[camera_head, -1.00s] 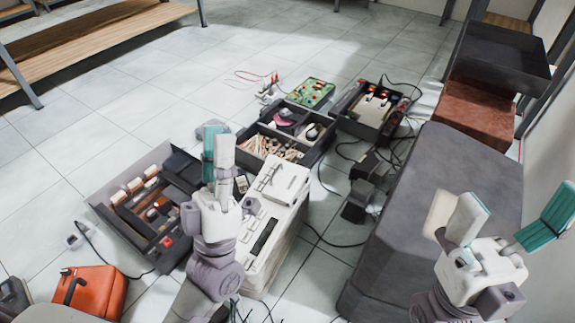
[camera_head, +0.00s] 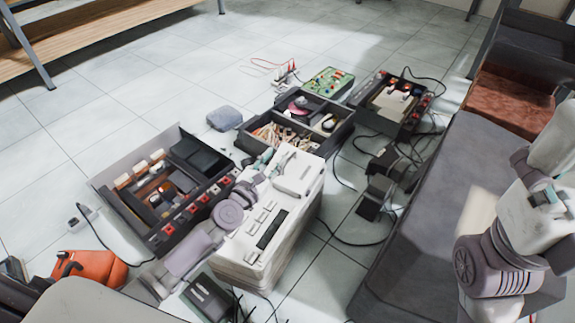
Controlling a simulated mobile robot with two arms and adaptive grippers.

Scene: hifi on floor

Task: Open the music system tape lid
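The white music system (camera_head: 236,247) stands upright on the tiled floor near the middle, with a dark slot and several buttons on its top. Its tape lid (camera_head: 299,173), a raised pale panel, is at the far end of the top and looks shut. My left gripper (camera_head: 264,158) is at the left edge of the lid, small and seen from behind; whether it touches the lid is unclear. Its finger gap is hidden. My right gripper (camera_head: 545,190) is at the right edge above the grey block, turned so that its finger opening does not show clearly.
An open toolbox (camera_head: 125,217) lies left of the music system. A divided dark tray (camera_head: 345,128) is behind it, with a box of electronics (camera_head: 361,119) beyond. Adapters and cables (camera_head: 392,165) lie right. A large grey block (camera_head: 420,240) stands at right. Floor at the upper left is clear.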

